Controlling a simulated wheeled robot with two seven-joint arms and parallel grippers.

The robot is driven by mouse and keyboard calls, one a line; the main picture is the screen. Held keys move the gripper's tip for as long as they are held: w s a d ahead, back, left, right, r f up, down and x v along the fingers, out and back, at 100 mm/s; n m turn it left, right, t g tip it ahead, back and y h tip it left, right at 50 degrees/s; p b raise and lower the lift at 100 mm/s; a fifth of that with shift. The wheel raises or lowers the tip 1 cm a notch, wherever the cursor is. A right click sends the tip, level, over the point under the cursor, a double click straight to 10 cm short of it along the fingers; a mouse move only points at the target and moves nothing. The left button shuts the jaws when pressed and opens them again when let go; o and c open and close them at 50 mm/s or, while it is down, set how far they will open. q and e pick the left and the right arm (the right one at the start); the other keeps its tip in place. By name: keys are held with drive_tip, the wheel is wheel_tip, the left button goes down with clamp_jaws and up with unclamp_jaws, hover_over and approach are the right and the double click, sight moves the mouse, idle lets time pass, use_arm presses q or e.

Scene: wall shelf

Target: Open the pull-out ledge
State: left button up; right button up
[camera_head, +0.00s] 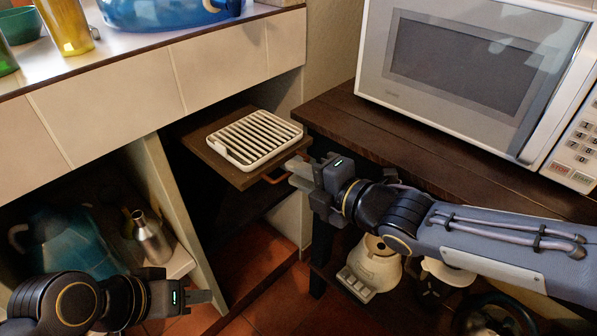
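The pull-out ledge (212,153) is a dark brown wooden board in the gap under the tiled counter. It juts some way out of the gap. A copper-coloured handle (273,177) is on its front edge. A white slatted rack (254,138) lies on the ledge. My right gripper (298,176) is at the right end of the handle, with its fingers pointing left toward it. I cannot tell whether the fingers are around the handle or only beside it. My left gripper (202,297) is low at the left, away from the ledge, with its fingers seen edge-on.
A microwave (470,65) stands on the dark wooden table (335,118) at the right. A cream kettle-like pot (375,264) is on the shelf below. A metal bottle (150,238) and a blue jug (70,243) are under the counter at left. Floor below the ledge is clear.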

drive_tip(key=shift+o, duration=0.8)
drive_tip(key=shift+r, duration=0.1)
drive_tip(key=p+v, duration=0.4)
drive_tip(key=v, duration=0.3)
drive_tip(key=shift+s+d+p, duration=0.25)
drive_tip(key=shift+d+p, duration=0.05)
drive_tip(key=shift+p, duration=0.05)
drive_tip(key=shift+s, duration=0.1)
